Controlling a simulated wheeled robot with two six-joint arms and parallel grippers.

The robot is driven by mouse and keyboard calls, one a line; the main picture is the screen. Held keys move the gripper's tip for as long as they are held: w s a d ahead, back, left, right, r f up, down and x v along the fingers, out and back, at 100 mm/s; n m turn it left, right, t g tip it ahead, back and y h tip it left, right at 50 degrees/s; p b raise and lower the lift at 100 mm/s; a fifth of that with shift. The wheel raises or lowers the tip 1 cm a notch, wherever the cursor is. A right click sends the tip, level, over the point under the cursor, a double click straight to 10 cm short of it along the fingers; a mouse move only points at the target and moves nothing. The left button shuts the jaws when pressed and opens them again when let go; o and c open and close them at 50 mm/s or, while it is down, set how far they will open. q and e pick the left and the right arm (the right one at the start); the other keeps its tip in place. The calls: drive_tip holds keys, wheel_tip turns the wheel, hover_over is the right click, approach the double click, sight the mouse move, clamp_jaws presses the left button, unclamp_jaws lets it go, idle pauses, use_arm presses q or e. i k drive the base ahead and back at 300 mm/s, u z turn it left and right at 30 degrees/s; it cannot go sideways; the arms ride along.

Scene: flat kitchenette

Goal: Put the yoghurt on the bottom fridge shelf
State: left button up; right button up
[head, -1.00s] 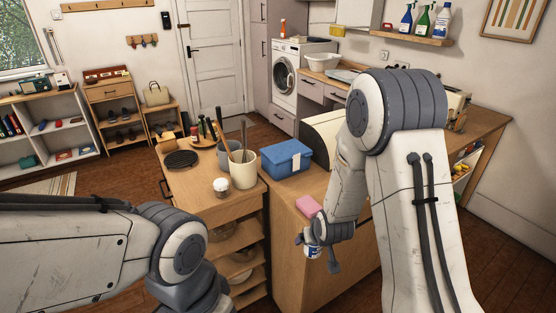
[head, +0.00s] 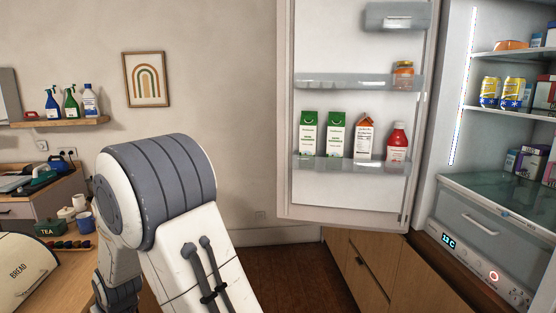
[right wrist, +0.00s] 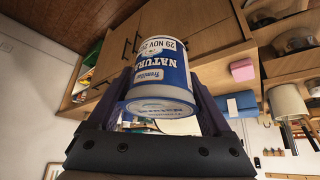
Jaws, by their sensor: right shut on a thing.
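The yoghurt, a blue and white pot (right wrist: 160,70) with printed lettering, fills the middle of the right wrist view. My right gripper (right wrist: 165,88) is shut on it, with a dark finger on each side. In the head view my right arm reaches down at the left, and the gripper and pot do not show. The fridge (head: 470,150) stands open at the right. Its bottom shelf (head: 478,188) is a glass plate above a clear drawer, with several small boxes towards the right and bare glass at the left. My left gripper is not in view.
The open fridge door (head: 350,200) carries cartons, a red bottle (head: 398,145) and a jar. Cans (head: 490,93) stand on the shelf above the bottom one. A counter with a bread bin (head: 28,272) is at the left. Floor (head: 285,270) shows between counter and fridge.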

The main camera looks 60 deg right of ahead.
sight(522, 200)
drive_tip(key=z, duration=1.35)
drive_tip(key=i, duration=1.2)
drive_tip(key=z, duration=0.95)
